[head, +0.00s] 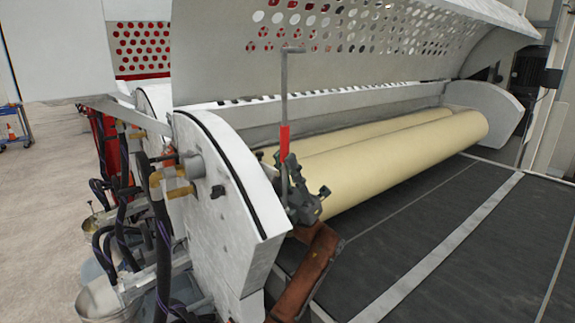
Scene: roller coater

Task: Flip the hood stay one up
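The hood stay (284,95) is a thin grey rod with a short bent top end and a red sleeve (284,143) lower down. It stands almost upright in front of the raised perforated hood (330,55), near the white curved side plate (235,175). My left gripper (290,163) is dark and is at the lower end of the red sleeve, overlapping the rod. The rod's lower end is partly hidden there. The frame does not show clearly whether the fingers are closed around the stay. My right gripper is not in view.
Two cream rollers (410,160) lie behind and right of my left gripper. A dark conveyor bed (430,250) stretches to the right. Hoses (160,230) and metal buckets (105,298) crowd the left side. Open floor (50,190) is farther left.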

